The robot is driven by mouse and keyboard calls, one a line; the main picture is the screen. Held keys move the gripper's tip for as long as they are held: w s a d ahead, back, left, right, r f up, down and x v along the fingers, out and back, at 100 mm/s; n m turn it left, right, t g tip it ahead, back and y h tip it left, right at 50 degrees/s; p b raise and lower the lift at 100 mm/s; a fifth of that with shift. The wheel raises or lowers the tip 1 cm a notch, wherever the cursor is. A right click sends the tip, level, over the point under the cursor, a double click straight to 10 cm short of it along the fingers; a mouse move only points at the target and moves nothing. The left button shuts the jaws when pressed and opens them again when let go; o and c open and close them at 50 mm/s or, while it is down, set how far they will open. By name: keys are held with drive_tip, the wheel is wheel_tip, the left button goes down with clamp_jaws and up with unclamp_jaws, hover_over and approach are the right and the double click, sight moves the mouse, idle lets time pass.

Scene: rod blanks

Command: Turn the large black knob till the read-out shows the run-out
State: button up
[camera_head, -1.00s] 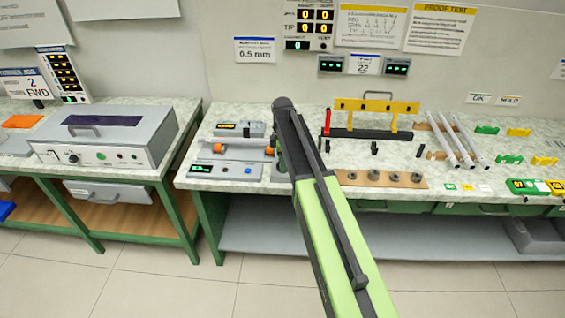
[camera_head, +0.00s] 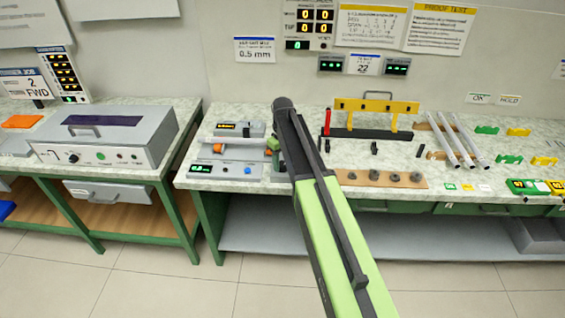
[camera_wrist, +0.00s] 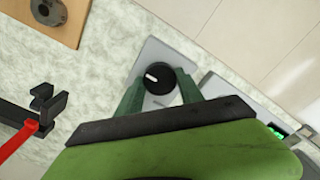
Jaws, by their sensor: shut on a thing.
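The large black knob (camera_wrist: 162,77) sits on a small light grey plate in the wrist view, with a short white mark at its left. My gripper (camera_wrist: 157,88) has its two green fingers on either side of the knob, shut on it. In the head view my arm hides the knob, and only a bit of green finger shows beside the arm tip. The read-out (camera_head: 200,168) is a small lit green display on the front of the grey gauge unit; its digits are too small to read surely. Part of a green display (camera_wrist: 278,133) also shows in the wrist view.
A red-handled black fixture (camera_head: 355,132) with a yellow bar stands right of my arm. A wooden board (camera_head: 385,179) with several grey round pieces lies in front of it. Pale rods (camera_head: 458,140) lie farther right. A grey box (camera_head: 100,140) stands on the left bench.

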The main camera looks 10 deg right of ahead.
sight(283, 164)
drive_tip(key=m, duration=0.4)
drive_tip(key=shift+m, duration=0.3)
drive_tip(key=shift+s+m, duration=0.1)
drive_tip(key=shift+m, duration=1.8)
drive_tip(key=o, duration=1.4)
wheel_tip(283, 164, up, 18)
drive_tip(key=p, duration=1.7)
drive_tip(key=shift+f, duration=0.25)
